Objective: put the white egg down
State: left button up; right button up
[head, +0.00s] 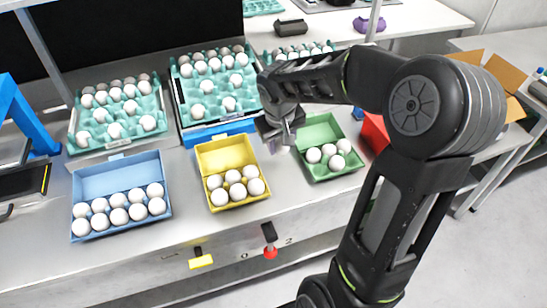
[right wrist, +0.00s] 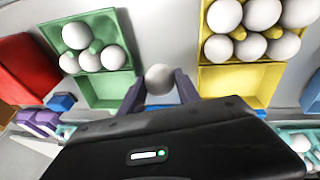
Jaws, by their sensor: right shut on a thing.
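My right gripper (head: 281,145) is above the bench, between the yellow carton (head: 224,153) and the green carton (head: 318,131). In the right wrist view, its purple-grey fingers are shut on a white egg (right wrist: 160,79). I cannot make out the held egg in the head view. The open green carton holds several white eggs and has empty cups; it also shows in the right wrist view (right wrist: 107,92). The open yellow carton holds several eggs and also shows in the right wrist view (right wrist: 238,79). My left gripper is not in view.
An open blue carton (head: 116,177) full of eggs sits at the left. Behind are teal egg trays, one at the left (head: 91,136) and one stacked in the middle (head: 213,117). A red box (head: 375,131) stands right of the green carton. Bare bench lies between the cartons.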

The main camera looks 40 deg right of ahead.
aim_at(280, 155)
jog(key=shift+f, duration=0.9)
jog(key=shift+f, duration=1.85)
jog(key=shift+f, duration=0.1)
jog(key=shift+f, duration=0.15)
jog(key=o, duration=0.7)
jog(key=shift+r, duration=0.25)
jog(key=shift+a+r, duration=0.1)
jog(key=shift+r, duration=0.45)
jog(key=v, duration=1.1)
